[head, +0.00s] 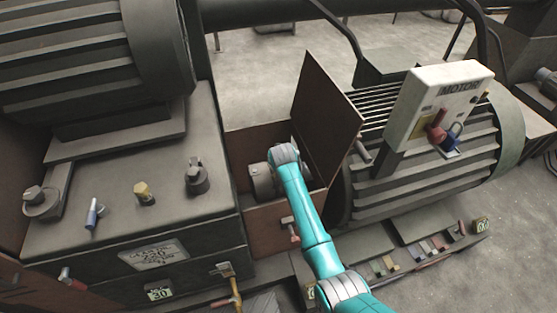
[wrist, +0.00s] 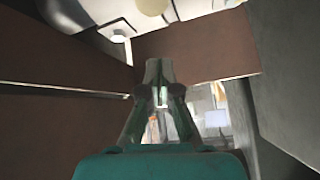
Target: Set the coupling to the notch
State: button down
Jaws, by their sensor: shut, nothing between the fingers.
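The coupling (head: 263,180) is a grey round part inside an open brown housing, between the gearbox and the motor. My teal arm crosses in front of it and hides part of it. In the wrist view my gripper (wrist: 160,97) points up the picture with its fingers together and nothing between them. Brown housing walls (wrist: 60,112) lie around it. In the head view the fingers are hidden behind my arm's wrist. I cannot make out the notch, nor whether my gripper touches the coupling.
A brown cover plate (head: 325,110) stands upright right of my arm. The ribbed motor (head: 420,175) carries a white control box (head: 436,100) with red and blue parts. The gearbox (head: 140,200) on the left bears small fittings on top. Room beside my wrist is tight.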

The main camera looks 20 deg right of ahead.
jog(key=s+f+v, duration=0.1)
jog(key=v, duration=0.8)
jog(key=shift+s+r, duration=0.2)
